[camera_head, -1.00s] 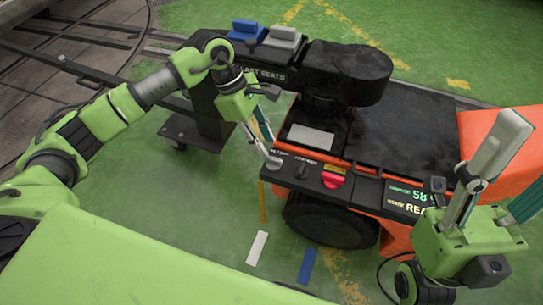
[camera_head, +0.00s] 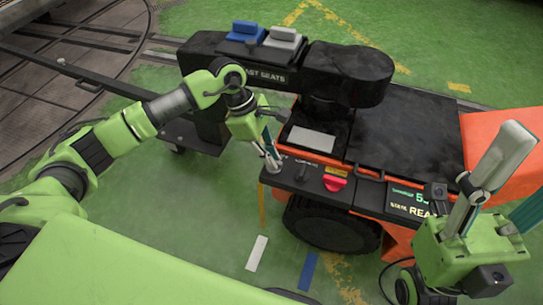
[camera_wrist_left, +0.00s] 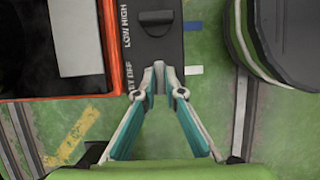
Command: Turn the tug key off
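The tug's dark control panel (camera_head: 307,176) runs along its near side, with a red switch (camera_head: 334,183) and a black LOW/HIGH knob (camera_head: 302,172). My left gripper (camera_head: 273,162) is at the panel's left end. In the left wrist view its fingertips (camera_wrist_left: 161,70) come together beside the printed word OFF. They cover the tug key, so its angle is hidden; the tips appear shut on it. The black knob (camera_wrist_left: 155,19) is just beyond them. My right gripper (camera_head: 506,178) is raised at the right, with fingers apart and empty.
The tug's display (camera_head: 407,201) shows green figures and READY, partly covered by my right gripper. A black seat (camera_head: 350,72) arm and dark deck stand behind the panel. A wheel (camera_head: 330,222) is below. Green floor (camera_head: 200,205) is clear on the left.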

